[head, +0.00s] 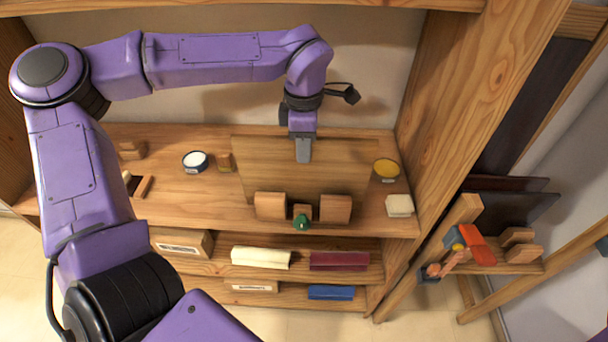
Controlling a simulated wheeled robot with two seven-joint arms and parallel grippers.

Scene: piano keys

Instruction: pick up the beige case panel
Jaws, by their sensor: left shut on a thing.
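The beige case panel (260,172) is a wide, thin, wood-toned board, upright on the upper shelf behind two wooden blocks. My left gripper (304,152) reaches down from above onto the middle of the panel's top edge and is shut on it. One grey finger shows in front of the panel's face; the other finger is hidden behind it. Whether the panel's lower edge is off the shelf is hidden by the blocks. My right gripper is not in the head view.
Two wooden blocks (270,206) (336,208) and a small green-knobbed piece (302,221) stand before the panel. A yellow-topped tin (386,170) and a pale block (399,206) sit right. A white-topped tin (195,161) sits left. A tall wooden upright (440,120) bounds the right.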

